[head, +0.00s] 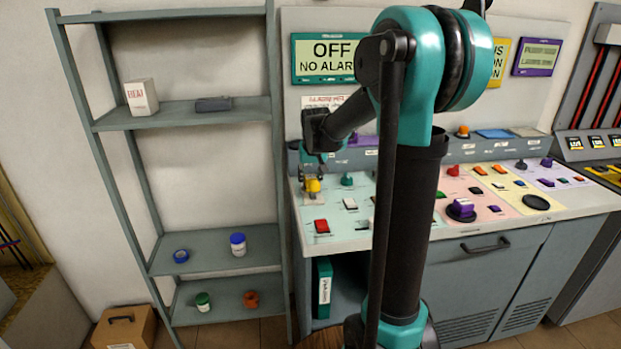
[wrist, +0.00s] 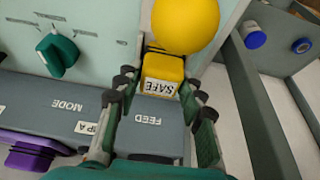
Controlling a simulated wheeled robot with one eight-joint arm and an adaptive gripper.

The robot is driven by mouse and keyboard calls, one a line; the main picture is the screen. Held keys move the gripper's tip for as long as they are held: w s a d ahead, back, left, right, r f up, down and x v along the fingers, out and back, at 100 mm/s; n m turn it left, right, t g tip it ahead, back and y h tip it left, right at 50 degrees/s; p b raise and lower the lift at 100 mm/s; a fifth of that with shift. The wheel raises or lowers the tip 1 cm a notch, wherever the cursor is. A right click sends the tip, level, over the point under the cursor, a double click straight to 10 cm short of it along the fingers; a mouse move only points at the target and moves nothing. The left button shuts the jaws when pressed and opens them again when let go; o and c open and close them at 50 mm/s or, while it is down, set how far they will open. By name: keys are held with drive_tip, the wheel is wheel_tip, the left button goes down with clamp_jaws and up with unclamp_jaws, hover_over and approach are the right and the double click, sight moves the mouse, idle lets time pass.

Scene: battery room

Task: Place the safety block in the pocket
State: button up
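A yellow block labelled SAFE (wrist: 162,77), which looks like the safety block, sits between the fingertips of my gripper (wrist: 162,88) in the wrist view. The fingers stand apart on either side of it, with narrow gaps seeming to show. A round yellow knob (wrist: 185,22) is just beyond the block and partly overlaps it in the picture. In the head view my gripper (head: 313,176) points down over the left rear of the console, with yellow (head: 313,186) showing below it. I cannot make out the pocket; what lies under the block is hidden.
The console (head: 340,240) carries several buttons and knobs. A grey ledge labelled FEED and MODE (wrist: 70,105) lies under my fingers, with a teal knob (wrist: 58,54) to the left. An open shelf rack (head: 190,113) stands left of the console.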

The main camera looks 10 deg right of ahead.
drive_tip(key=shift+o, duration=1.4)
drive_tip(key=shift+r, duration=0.1)
drive_tip(key=v, duration=1.2)
drive_tip(key=shift+r, duration=0.1)
drive_tip(key=shift+s, duration=0.1)
